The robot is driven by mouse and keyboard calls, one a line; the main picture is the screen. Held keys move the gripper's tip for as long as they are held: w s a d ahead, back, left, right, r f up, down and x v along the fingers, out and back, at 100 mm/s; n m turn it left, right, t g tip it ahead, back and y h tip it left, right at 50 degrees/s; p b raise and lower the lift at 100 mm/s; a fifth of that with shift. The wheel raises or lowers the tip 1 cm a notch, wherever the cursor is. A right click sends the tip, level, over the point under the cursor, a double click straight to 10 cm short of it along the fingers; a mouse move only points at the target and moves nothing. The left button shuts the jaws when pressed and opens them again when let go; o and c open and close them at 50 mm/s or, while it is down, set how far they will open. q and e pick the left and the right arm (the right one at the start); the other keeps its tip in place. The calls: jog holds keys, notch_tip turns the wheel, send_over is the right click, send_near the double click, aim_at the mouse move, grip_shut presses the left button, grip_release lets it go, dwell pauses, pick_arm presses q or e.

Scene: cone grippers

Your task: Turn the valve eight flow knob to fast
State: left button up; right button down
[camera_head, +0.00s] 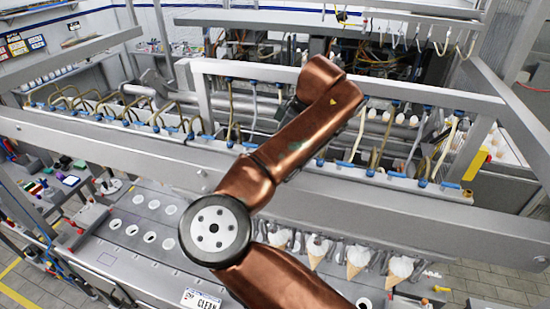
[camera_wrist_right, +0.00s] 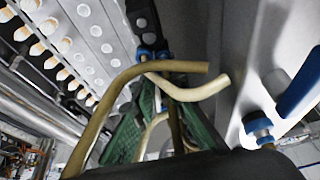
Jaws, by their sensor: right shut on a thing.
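A row of blue valve knobs (camera_head: 183,127) with tan and white hoses runs along the long metal rail in the head view. I cannot read which one is valve eight. My right gripper (camera_wrist_right: 160,108) shows in the wrist view as two green fingers, shut around a small blue valve part between them. Tan and white hoses (camera_wrist_right: 190,90) cross in front and hide most of what the fingers hold. Another blue knob (camera_wrist_right: 257,126) and a blue handle (camera_wrist_right: 299,82) sit to the right. In the head view my copper arm hides the right gripper. My left gripper is not in view.
Several filled cones (camera_head: 358,260) stand in a holder plate below the rail. A plate with empty round holes (camera_head: 140,215) lies at left. Metal beams (camera_head: 420,200) run across the front. Hoses hang close around the right gripper, leaving little free room.

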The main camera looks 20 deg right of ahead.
jog(key=shift+w+r+n+g+p, duration=0.15)
jog(key=shift+n+g+p, duration=0.3)
jog(key=shift+n, duration=0.55)
jog(key=n+g, duration=0.1)
jog(key=n, duration=0.1)
jog(key=shift+w+n+y+p, duration=0.1)
jog(key=shift+n+y+p, duration=0.2)
jog(key=shift+y+p, duration=0.1)
jog(key=c, duration=1.9)
grip_release()
jog(key=shift+c, duration=0.2)
